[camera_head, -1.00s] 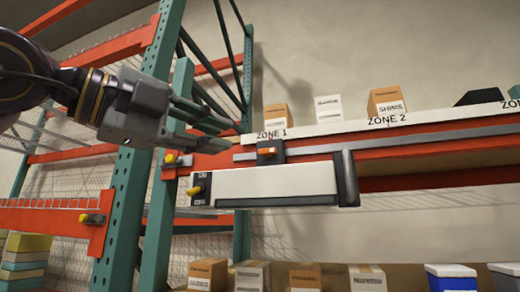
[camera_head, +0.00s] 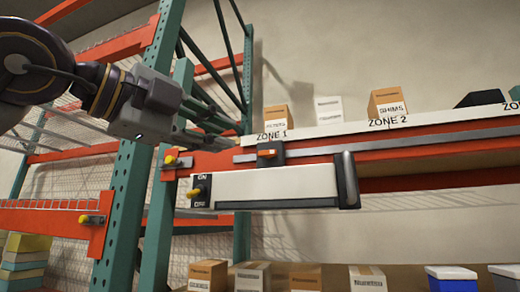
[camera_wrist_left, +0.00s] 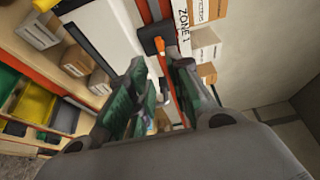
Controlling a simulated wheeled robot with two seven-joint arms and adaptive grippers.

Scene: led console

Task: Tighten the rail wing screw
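The rail wing screw (camera_head: 267,153) is a small orange wing on a dark clamp (camera_head: 271,160), which sits on the grey rail (camera_head: 400,138) above the white LED console (camera_head: 275,184). In the left wrist view, the orange wing screw (camera_wrist_left: 159,44) shows beyond the fingertips on its dark clamp. My left gripper (camera_head: 212,128) is up and to the left of the screw, apart from it. In the left wrist view its two fingers (camera_wrist_left: 161,68) stand apart with nothing held between them. My right gripper is not in view.
The console has a yellow ON/OFF switch (camera_head: 194,192) at its left end. A green rack post (camera_head: 130,190) stands close below my left gripper. Cardboard boxes (camera_head: 387,102) stand on the shelf above the rail, and more boxes line the lower shelf.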

